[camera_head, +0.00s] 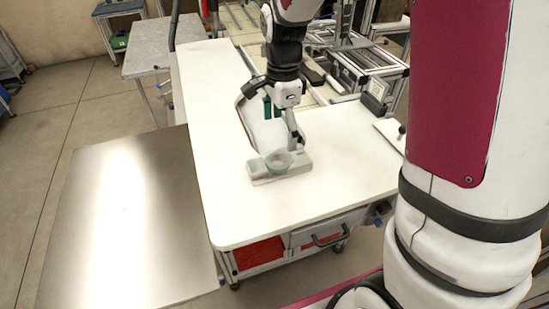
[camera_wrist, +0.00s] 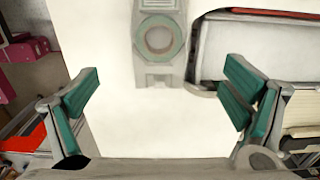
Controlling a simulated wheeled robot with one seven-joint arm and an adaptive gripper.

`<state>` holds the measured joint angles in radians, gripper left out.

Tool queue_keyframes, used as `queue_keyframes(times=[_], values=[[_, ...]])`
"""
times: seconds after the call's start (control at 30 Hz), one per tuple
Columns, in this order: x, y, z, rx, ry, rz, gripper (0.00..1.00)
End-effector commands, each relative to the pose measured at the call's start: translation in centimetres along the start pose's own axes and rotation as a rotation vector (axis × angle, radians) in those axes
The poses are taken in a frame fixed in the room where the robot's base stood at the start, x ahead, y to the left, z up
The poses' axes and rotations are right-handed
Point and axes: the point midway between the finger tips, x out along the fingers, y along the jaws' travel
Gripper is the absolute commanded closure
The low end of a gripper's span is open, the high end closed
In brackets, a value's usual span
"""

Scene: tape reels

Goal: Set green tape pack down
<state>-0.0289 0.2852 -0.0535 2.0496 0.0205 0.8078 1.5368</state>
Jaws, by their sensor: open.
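The green tape pack (camera_head: 288,161) is a pale green ring that rests on a small grey-white holder (camera_head: 262,180) on the white table. In the wrist view the tape pack (camera_wrist: 177,42) lies flat around a round grey centre, at the top middle of the picture, on the holder (camera_wrist: 158,75). My gripper (camera_head: 280,118) is above the table behind the holder in the head view, apart from the pack. In the wrist view my gripper (camera_wrist: 165,92) has its teal finger pads spread wide, with only bare white table between them.
A grey-white tray (camera_wrist: 225,55) with a raised rim lies beside the holder, partly behind my gripper in the head view. A bare metal table (camera_head: 120,220) stands at the left. The front of the white table (camera_head: 330,190) is clear. Metal frame equipment (camera_head: 365,65) stands behind.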

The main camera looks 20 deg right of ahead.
Motion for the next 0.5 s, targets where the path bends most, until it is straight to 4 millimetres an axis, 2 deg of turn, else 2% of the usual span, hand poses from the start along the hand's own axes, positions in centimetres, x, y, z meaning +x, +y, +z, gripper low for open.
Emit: queue_keyframes(times=[0.1,0.2,0.5], values=[[2.4,0.2,0.0,-0.001,0.0,0.005,0.07],[3.7,0.1,0.1,-0.002,0.0,0.003,0.07],[5.9,0.2,0.2,-0.002,0.0,0.003,0.07]])
